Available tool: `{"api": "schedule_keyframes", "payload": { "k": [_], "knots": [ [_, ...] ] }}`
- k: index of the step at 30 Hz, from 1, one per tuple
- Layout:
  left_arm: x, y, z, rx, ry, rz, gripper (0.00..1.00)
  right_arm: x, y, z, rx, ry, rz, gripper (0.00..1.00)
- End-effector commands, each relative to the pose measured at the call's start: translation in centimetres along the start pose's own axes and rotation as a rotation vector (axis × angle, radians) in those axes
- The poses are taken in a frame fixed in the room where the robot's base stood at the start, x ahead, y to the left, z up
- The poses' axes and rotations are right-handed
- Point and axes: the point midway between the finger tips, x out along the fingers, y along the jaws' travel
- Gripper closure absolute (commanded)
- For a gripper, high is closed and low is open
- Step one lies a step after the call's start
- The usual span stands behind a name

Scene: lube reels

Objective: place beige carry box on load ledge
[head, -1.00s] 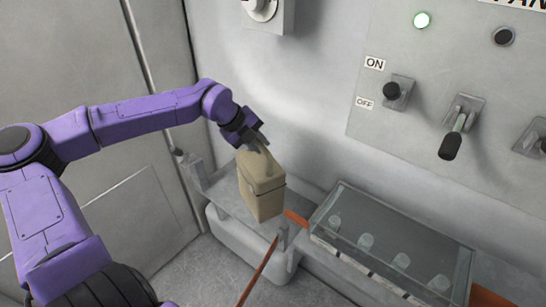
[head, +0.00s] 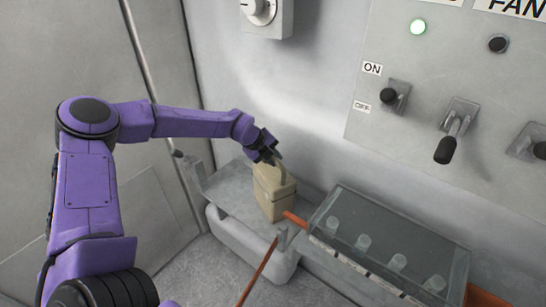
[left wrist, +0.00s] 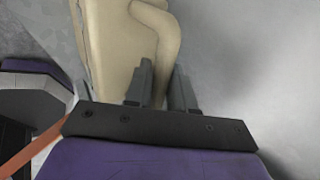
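The beige carry box (head: 268,199) stands upright on the grey load ledge (head: 226,188), against or close to the back wall. Its underside appears to rest on the ledge. My left gripper (head: 273,156) is at the top of the box, at its handle. In the left wrist view the box (left wrist: 108,45) fills the upper left, and its curved handle (left wrist: 168,35) runs down between the two dark fingers of the left gripper (left wrist: 161,85). The fingers look closed on the handle. My right gripper is not in view.
A glass-covered case (head: 388,240) with several clear cups stands right of the ledge. An orange-red bar (head: 262,268) runs from a small post (head: 283,236) toward the front. A wall panel with a black lever (head: 446,149) and knobs is at upper right.

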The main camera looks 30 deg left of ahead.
Motion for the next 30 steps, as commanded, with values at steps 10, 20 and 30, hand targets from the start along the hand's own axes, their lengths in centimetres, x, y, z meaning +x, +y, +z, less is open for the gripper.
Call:
{"api": "schedule_keyframes", "payload": {
  "k": [10,20,30],
  "knots": [
    [0.0,0.0,0.0,-0.001,0.001,0.001,0.51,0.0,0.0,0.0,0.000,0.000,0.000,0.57],
    [-5.6,-0.2,0.0,-0.003,0.000,-0.009,0.51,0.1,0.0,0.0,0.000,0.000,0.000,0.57],
    [-11.5,0.0,0.0,-0.001,0.001,-0.002,0.51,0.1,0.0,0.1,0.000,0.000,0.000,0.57]
  ]
}}
